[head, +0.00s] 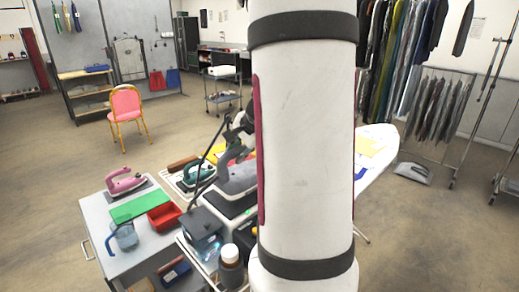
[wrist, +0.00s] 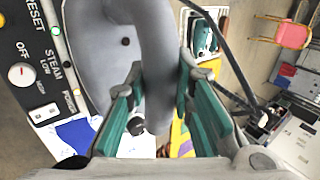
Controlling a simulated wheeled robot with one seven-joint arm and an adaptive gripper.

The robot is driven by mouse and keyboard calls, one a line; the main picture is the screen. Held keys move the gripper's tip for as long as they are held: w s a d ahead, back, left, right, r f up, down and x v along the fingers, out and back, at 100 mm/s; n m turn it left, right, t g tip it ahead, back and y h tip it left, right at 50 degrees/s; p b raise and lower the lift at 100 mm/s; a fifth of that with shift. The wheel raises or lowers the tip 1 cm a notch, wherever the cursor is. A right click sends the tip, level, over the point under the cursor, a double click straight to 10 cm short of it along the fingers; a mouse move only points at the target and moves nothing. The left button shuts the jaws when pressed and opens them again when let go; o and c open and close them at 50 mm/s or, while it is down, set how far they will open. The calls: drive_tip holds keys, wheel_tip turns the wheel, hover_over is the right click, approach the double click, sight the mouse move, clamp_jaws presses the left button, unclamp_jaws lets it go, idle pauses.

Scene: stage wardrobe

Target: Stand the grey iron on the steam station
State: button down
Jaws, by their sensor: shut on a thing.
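The grey iron (head: 239,180) is at the steam station (head: 231,206), left of my arm in the head view. My gripper (head: 232,152) is above the iron, partly hidden by my arm. In the wrist view, the teal finger pads of my gripper (wrist: 160,88) are on either side of the handle of the grey iron (wrist: 154,55), shut on it. The station's panel (wrist: 25,52), with a white knob and printed labels, runs along the left there. I cannot tell whether the iron touches the station.
A teal iron (head: 197,173) stands close behind on the left. A pink iron (head: 124,183), green mat (head: 140,206), red bin (head: 163,217) and blue jug (head: 125,237) crowd the grey table. A bottle (head: 230,272) stands in front. A dark cord hangs beside my gripper. The floor left is open.

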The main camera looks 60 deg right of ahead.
sight(231, 172)
drive_tip(key=shift+w+a, duration=0.25)
drive_tip(key=shift+w, duration=0.25)
drive_tip(key=shift+w+a, duration=0.2)
drive_tip(key=shift+w, duration=0.3)
drive_tip(key=shift+f, duration=1.9)
drive_tip(key=c, duration=1.4)
unclamp_jaws()
